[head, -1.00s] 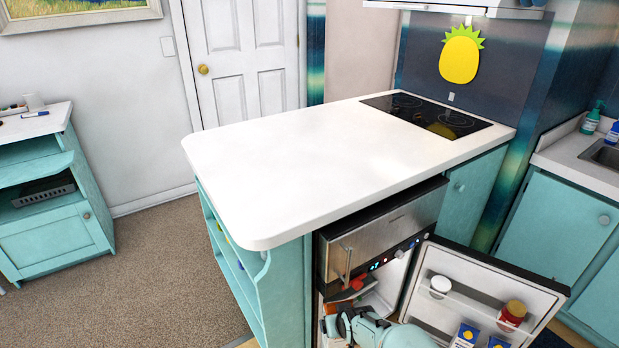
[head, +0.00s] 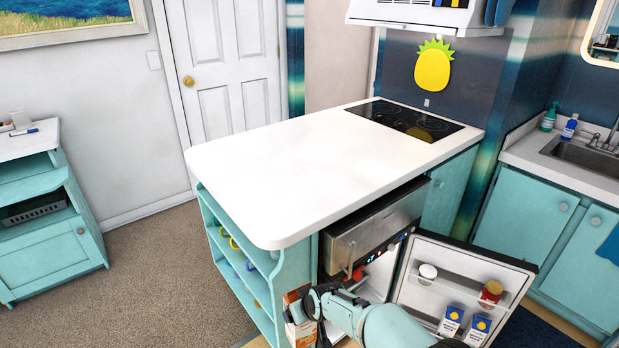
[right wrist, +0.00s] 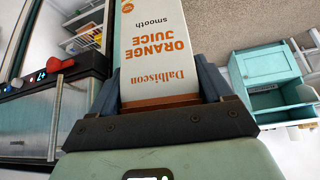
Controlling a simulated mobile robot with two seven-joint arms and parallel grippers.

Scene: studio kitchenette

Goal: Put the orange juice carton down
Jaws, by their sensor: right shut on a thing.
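The orange juice carton (right wrist: 158,45) is white with orange lettering. It fills the space between the fingers of my right gripper (right wrist: 160,80), which is shut on it. In the head view the carton (head: 292,303) shows partly at the bottom, with my right gripper (head: 312,302) covering some of it. It is held in front of the island's near corner, left of the open fridge and below the countertop level. My left gripper is not in view.
The white island countertop (head: 290,170) is bare up to the black cooktop (head: 405,120). The fridge door (head: 465,275) stands open, with jars and small cartons on its shelves. Open side shelves (head: 240,265) hold coloured mugs. A small cabinet (head: 50,215) stands at far left.

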